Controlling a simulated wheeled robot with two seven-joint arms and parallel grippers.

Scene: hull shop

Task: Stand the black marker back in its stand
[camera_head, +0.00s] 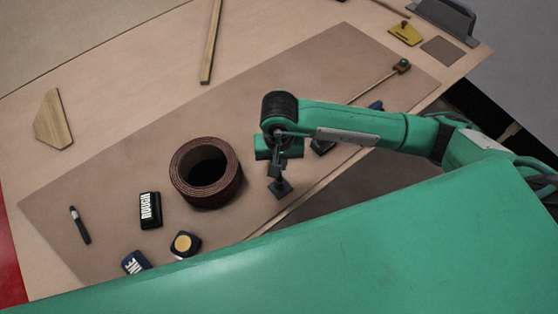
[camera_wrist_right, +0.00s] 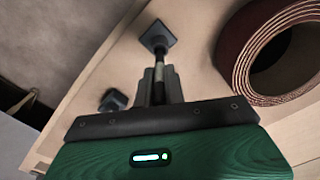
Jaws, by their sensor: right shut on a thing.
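My right gripper (camera_head: 275,170) points down over the brown mat, to the right of a ribbed brown roll. In the right wrist view its fingers (camera_wrist_right: 160,85) are shut on a slim dark upright rod, which looks like the black marker (camera_wrist_right: 158,68). The fingers hide much of it. A small dark square stand (camera_wrist_right: 158,36) is right at the rod's far end, and it also shows in the head view (camera_head: 282,188). I cannot tell whether the rod is inside the stand or just above it. My left gripper is not in view.
The brown roll (camera_head: 206,174) stands close by. A black pen-like item (camera_head: 80,225), a black "ROUGH" block (camera_head: 151,210), a navy block (camera_head: 135,262) and a dark block with a tan disc (camera_head: 185,244) lie at left. A dark item (camera_head: 322,147) sits beside my arm.

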